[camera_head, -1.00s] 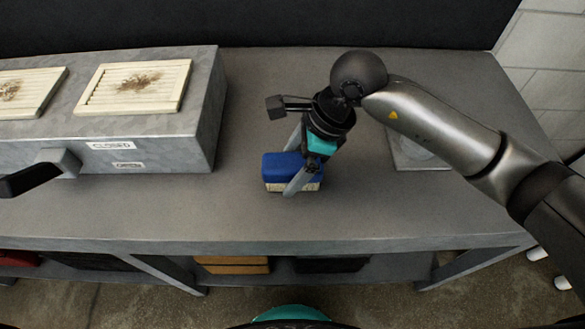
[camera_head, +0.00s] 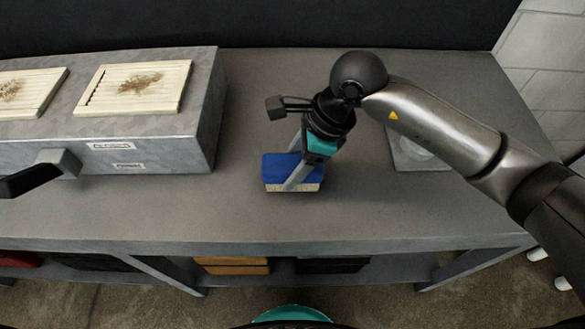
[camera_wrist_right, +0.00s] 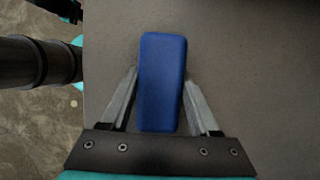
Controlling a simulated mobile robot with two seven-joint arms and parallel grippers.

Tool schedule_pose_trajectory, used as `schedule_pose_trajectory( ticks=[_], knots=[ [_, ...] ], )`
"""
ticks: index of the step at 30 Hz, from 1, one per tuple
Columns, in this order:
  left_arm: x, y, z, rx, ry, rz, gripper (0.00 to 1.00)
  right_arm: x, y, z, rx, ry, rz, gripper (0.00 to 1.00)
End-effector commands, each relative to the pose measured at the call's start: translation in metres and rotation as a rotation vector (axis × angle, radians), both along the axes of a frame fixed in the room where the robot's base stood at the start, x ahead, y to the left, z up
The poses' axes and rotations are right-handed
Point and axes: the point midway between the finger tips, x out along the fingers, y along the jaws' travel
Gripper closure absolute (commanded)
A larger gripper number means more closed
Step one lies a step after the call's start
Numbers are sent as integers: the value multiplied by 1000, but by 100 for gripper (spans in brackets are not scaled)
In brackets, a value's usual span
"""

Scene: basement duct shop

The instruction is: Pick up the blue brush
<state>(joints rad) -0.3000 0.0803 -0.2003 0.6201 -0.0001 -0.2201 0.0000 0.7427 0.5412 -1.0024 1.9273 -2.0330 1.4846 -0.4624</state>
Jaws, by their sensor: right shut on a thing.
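The blue brush (camera_head: 281,168) has a blue block top and pale bristles below. It rests on the grey bench, right of the metal duct box. My right gripper (camera_head: 296,178) reaches down over it, with its fingers on the two sides of the block. In the right wrist view the brush (camera_wrist_right: 162,82) lies between the two fingers of the gripper (camera_wrist_right: 160,90), which is shut on it. I cannot see a clear gap under the bristles. My left gripper does not show.
The metal duct box (camera_head: 205,120) with cream slatted filters (camera_head: 135,87) and a black handle (camera_head: 30,178) stands at the left. A pale metal plate (camera_head: 410,150) lies partly behind my right arm. The grey bench (camera_head: 400,210) is clear in front of the brush.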

Motion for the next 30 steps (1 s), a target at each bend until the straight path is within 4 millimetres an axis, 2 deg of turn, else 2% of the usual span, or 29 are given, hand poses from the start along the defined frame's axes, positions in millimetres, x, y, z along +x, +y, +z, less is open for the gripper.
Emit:
schedule_pose_trajectory(
  ticks=[8,14,19,30],
  knots=[
    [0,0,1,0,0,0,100,0,0,1,1,0,0,100],
    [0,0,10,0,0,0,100,0,0,7,0,0,0,100],
    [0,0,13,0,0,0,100,1,0,41,3,-7,2,100],
    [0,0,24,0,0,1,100,1,1,152,2,-8,1,100]
  ],
)
